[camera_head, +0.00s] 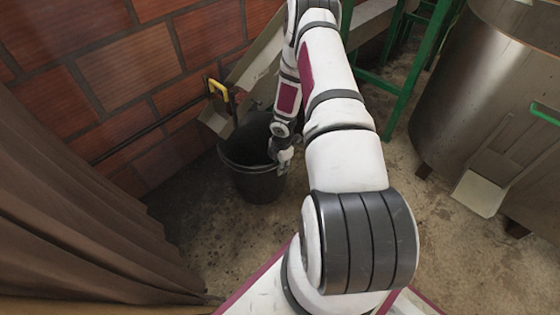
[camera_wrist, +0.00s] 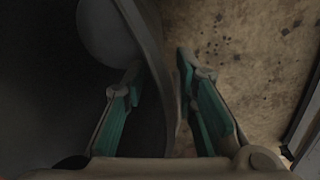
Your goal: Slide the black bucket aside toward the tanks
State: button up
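The black bucket (camera_head: 256,182) stands upright on the floor beside the brick wall, below the lower end of a metal chute. Its dark inside shows at left in the wrist view (camera_wrist: 45,95). My gripper (camera_head: 282,158) is at the bucket's right rim. In the wrist view, my gripper (camera_wrist: 158,65) straddles the bucket wall, with one finger inside and the other outside. The fingertips are drawn close to both sides of the wall, and the gripper looks shut on it. A metal tank (camera_head: 465,95) stands to the right, well apart from the bucket. The bucket's far side is partly hidden.
A sloping metal chute (camera_head: 258,62) with a yellow handle (camera_head: 217,88) rises behind the bucket. A green frame (camera_head: 405,95) stands between chute and tank. A brown curtain (camera_head: 75,205) hangs at left. Bare concrete floor (camera_head: 415,170) lies between bucket and tank.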

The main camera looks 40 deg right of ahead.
jog(key=shift+w+f+b, duration=0.1)
jog(key=shift+f+b, duration=0.25)
jog(key=shift+f, duration=0.95)
grip_shut()
